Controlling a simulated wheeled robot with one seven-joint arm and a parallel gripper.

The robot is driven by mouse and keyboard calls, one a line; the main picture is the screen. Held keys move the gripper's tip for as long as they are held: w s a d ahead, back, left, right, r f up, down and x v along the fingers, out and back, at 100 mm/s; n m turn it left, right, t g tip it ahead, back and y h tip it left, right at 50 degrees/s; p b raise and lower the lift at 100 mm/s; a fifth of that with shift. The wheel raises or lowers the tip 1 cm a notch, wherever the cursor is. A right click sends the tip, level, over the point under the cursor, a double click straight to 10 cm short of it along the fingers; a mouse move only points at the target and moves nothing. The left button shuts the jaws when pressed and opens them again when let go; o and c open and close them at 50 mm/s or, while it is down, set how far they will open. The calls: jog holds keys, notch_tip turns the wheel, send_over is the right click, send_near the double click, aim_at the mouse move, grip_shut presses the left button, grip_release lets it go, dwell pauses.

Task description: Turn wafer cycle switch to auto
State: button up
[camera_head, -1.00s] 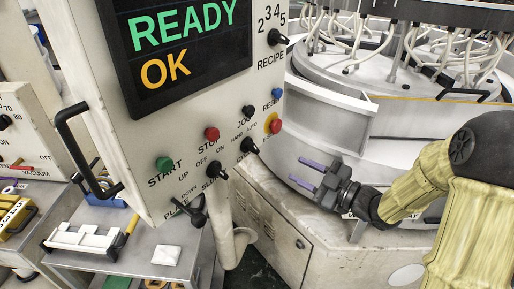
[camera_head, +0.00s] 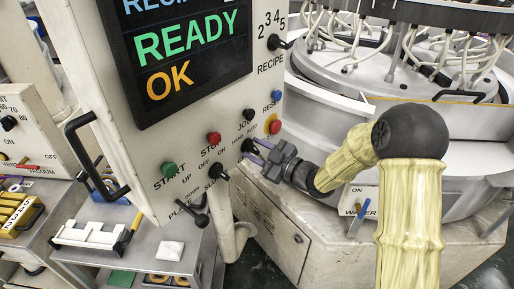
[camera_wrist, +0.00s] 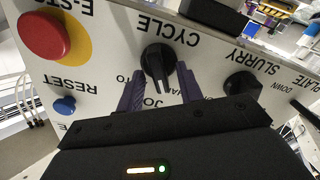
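The black cycle switch (camera_head: 248,146) is a rotary knob on the white control panel (camera_head: 150,165), with hand and auto marks above it. In the wrist view, upside down, the cycle switch (camera_wrist: 158,58) sits under the word CYCLE, and its pointer part runs down the picture between my fingers. My gripper (camera_head: 256,149) is at the panel face. Its purple fingers also show in the wrist view (camera_wrist: 160,76), open, one on each side of the knob, with gaps visible. Whether the fingertips reach past the knob's front is hard to tell.
The black slurry knob (camera_wrist: 243,86) is right of my gripper in the wrist view. The red E-stop (camera_wrist: 45,36) and blue reset button (camera_wrist: 64,106) are to the left. A lapping machine (camera_head: 400,80) stands behind my arm. A handle (camera_head: 85,150) sticks out at the panel's left.

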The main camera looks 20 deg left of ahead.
grip_shut()
jog(key=shift+m, duration=0.4)
jog(key=m, duration=0.2)
jog(key=shift+w+d+m, duration=0.1)
jog(key=shift+m, duration=0.3)
jog(key=m+p, duration=0.3)
jog(key=m, duration=0.5)
jog(key=shift+w, duration=0.2)
jog(key=shift+m, duration=0.4)
